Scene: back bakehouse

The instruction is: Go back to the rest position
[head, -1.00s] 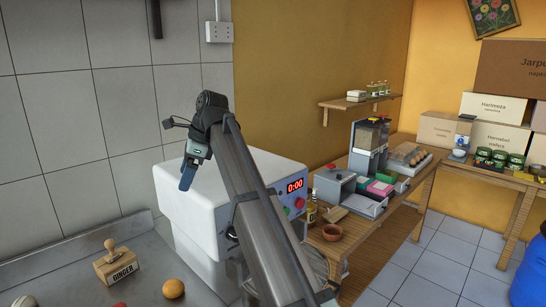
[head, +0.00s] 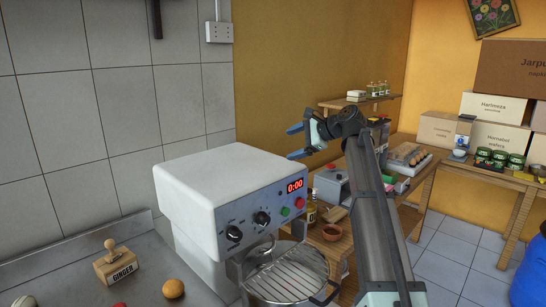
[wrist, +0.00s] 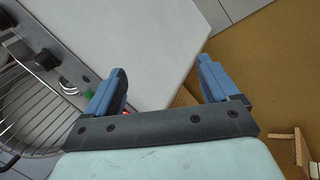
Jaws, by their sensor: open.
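My gripper (head: 291,142) is open and empty in the head view. It is in the air above and to the right of the white machine (head: 213,180), with its blue fingers pointing left. In the wrist view my gripper (wrist: 160,92) shows its two blue fingers spread apart with nothing between them. The machine's white top (wrist: 150,40) lies beyond the fingers there.
The machine has a 0:00 display, knobs and a round wire rack (head: 285,280) at its front. A wooden table (head: 335,245) with dispensers, a bottle and a bowl (head: 332,233) stands to the right. A GINGER stamp (head: 116,264) is on the metal counter (head: 50,285).

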